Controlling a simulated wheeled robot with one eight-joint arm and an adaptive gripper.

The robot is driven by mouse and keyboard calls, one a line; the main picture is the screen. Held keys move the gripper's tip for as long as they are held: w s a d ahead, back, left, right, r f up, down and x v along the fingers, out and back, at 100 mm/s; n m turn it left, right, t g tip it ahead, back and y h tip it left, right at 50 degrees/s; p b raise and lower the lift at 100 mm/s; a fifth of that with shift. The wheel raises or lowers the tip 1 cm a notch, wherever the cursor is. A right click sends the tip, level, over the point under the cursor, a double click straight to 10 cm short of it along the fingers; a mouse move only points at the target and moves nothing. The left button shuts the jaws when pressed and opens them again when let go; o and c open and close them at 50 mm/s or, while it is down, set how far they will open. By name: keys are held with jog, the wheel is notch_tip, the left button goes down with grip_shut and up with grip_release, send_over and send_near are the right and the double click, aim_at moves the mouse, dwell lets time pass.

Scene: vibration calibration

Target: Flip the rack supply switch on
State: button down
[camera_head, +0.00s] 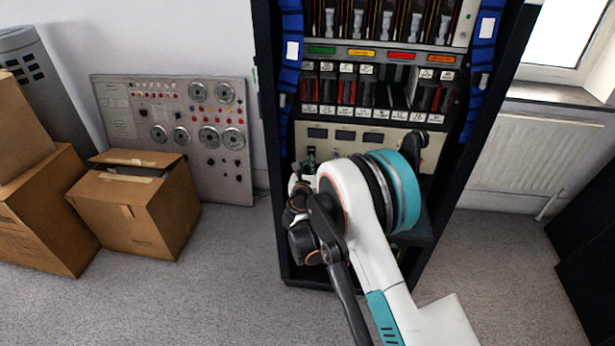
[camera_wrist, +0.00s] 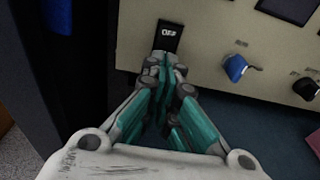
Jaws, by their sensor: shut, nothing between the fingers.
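The rack supply switch (camera_wrist: 168,36) is a black rocker marked "OFF" on the beige panel (camera_wrist: 210,38), at the top middle of the wrist view. My gripper (camera_wrist: 165,62) is shut and empty, its fingertips just below the switch and overlapping its lower part. I cannot tell whether they touch it. In the head view my gripper (camera_head: 309,155) is small and in front of the panel's left part, and my arm hides much of the panel (camera_head: 365,138). The switch does not show there.
A blue knob (camera_wrist: 236,68) and a black knob (camera_wrist: 305,88) are right of the switch. The dark rack (camera_head: 268,130) holds several modules above the panel. Cardboard boxes (camera_head: 150,215) and a gauge board (camera_head: 220,165) stand to the left. Carpet is clear between the boxes and the rack.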

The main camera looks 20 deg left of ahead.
jog(key=shift+w+a, duration=0.1)
jog(key=shift+w, duration=0.25)
jog(key=shift+w, duration=0.1)
jog(key=shift+w+f, duration=0.1)
jog(key=shift+w, duration=0.15)
jog(key=shift+s, duration=0.1)
